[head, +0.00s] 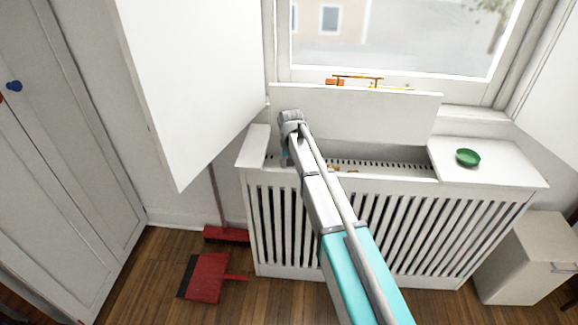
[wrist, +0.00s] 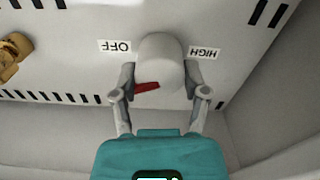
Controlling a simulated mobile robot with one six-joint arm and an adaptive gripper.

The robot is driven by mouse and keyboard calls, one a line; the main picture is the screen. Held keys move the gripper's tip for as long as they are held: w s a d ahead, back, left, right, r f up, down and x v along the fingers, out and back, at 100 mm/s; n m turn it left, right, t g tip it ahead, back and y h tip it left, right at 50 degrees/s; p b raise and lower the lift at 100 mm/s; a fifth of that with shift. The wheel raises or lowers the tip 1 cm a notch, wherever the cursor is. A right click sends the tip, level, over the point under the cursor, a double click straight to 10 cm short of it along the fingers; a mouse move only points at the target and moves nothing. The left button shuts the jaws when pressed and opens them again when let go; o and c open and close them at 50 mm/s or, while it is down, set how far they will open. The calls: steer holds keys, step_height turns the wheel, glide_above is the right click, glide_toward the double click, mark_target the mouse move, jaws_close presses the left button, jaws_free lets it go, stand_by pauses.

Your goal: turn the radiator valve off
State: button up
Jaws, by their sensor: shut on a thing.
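In the wrist view the valve's pale grey round knob (wrist: 160,52) stands on a white slotted panel (wrist: 80,75). A red pointer (wrist: 147,87) on the knob's near side points to the left. An upside-down OFF label (wrist: 115,46) is left of the knob, and an upside-down HIGH label (wrist: 204,53) is to its right. The pointer is not lined up with either label. My gripper (wrist: 160,80) is shut on the knob, one finger on each side. In the head view my arm reaches down into the radiator cover's open top, and hides the knob.
A brass-coloured piece (wrist: 12,56) lies on the panel at left. The white radiator cover (head: 481,176) has its lid raised against the window and a green dish (head: 468,157) on its right top. A white shutter (head: 190,80) hangs close on the left.

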steer(key=m, duration=0.5)
steer(key=shift+s+d, duration=0.1)
steer(key=shift+s, duration=0.15)
stand_by(0.3)
steer(key=o, duration=1.1)
steer(key=shift+o, duration=0.2)
steer(key=shift+w, duration=0.1)
